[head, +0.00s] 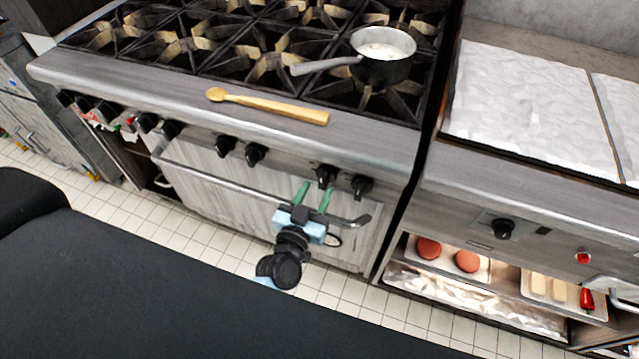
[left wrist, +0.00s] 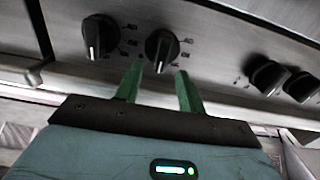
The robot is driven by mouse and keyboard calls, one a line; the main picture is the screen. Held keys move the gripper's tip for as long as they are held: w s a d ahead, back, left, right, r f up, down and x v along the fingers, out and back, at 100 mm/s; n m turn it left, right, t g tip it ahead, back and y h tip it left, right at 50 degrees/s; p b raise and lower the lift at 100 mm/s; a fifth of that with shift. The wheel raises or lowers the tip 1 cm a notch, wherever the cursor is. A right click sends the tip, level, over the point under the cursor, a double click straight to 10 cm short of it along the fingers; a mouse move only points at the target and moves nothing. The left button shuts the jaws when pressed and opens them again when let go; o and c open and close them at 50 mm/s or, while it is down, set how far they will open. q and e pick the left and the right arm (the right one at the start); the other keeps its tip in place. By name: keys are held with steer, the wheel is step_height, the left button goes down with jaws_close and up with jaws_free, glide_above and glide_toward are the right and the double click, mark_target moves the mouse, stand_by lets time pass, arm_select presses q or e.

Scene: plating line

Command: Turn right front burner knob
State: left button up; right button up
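A row of black burner knobs runs along the stove's front panel in the head view. The rightmost pair is one knob (head: 327,175) and, to its right, the end knob (head: 362,187). My left gripper (head: 313,194) has its two green fingers apart and empty, just below the left knob of that pair. In the left wrist view, the open fingers (left wrist: 156,84) point at one knob (left wrist: 162,48). That knob shows between and beyond the tips, with no clear contact. A second knob (left wrist: 98,37) is to its left. My right gripper is out of view.
The oven handle bar (head: 235,187) runs below the knobs, close to my left gripper. A saucepan (head: 383,50) and a wooden spoon (head: 268,105) are on the stove. A separate unit with its own knob (head: 502,229) stands to the right.

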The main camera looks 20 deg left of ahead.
mark_target(321, 182)
arm_select(q)
steer(key=shift+w, duration=1.5)
jaws_close()
